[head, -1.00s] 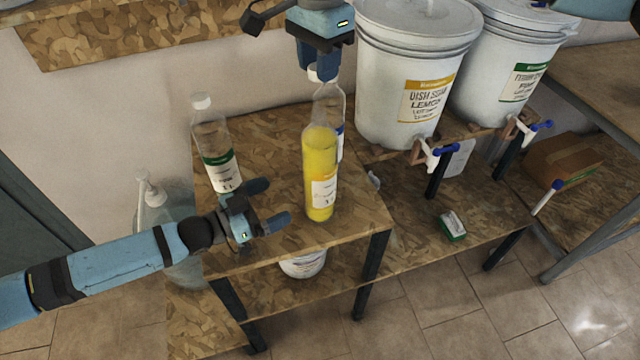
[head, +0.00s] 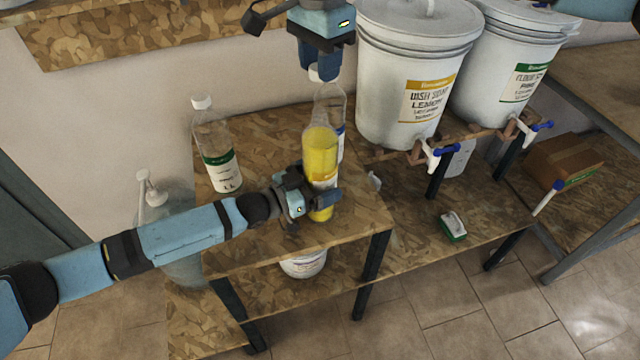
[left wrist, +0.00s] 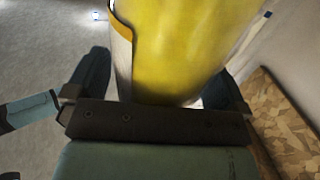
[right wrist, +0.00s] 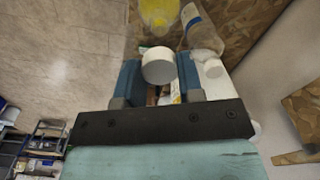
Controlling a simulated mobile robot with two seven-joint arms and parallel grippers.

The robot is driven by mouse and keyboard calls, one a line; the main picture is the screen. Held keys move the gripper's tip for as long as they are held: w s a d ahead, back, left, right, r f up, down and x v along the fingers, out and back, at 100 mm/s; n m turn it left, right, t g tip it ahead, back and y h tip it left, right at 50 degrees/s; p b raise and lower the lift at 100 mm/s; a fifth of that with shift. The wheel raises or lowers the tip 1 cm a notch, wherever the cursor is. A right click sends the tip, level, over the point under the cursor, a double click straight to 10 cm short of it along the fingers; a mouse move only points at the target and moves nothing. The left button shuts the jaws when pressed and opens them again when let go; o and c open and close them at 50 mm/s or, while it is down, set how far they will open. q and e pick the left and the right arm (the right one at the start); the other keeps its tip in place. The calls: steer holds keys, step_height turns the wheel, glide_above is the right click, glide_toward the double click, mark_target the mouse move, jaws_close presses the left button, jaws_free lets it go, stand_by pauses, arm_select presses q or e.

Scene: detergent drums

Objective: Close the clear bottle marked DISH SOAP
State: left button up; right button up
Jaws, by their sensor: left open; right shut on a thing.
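The clear bottle filled with yellow liquid (head: 321,152) stands upright on the wooden stand, its top uncapped. Its label has an orange band, too small to read. My left gripper (head: 324,201) is open, its fingers on either side of the bottle's lower part. In the left wrist view the yellow bottle (left wrist: 185,50) fills the space between the fingers. My right gripper (head: 318,70) is above and behind the bottle. In the right wrist view it is shut on a white cap (right wrist: 158,66), with the yellow bottle (right wrist: 158,12) beyond.
A clear bottle with a blue label (head: 330,100) stands just behind the yellow one. A capped bottle with a green label (head: 214,150) stands at the left. White drums with taps (head: 405,110) stand on the right. The stand's front edge is close.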

arm_select(q)
steer(key=c, duration=1.2)
arm_select(e)
steer(key=shift+f, duration=2.55)
steer(key=shift+f, duration=0.85)
steer(key=shift+f, duration=0.55)
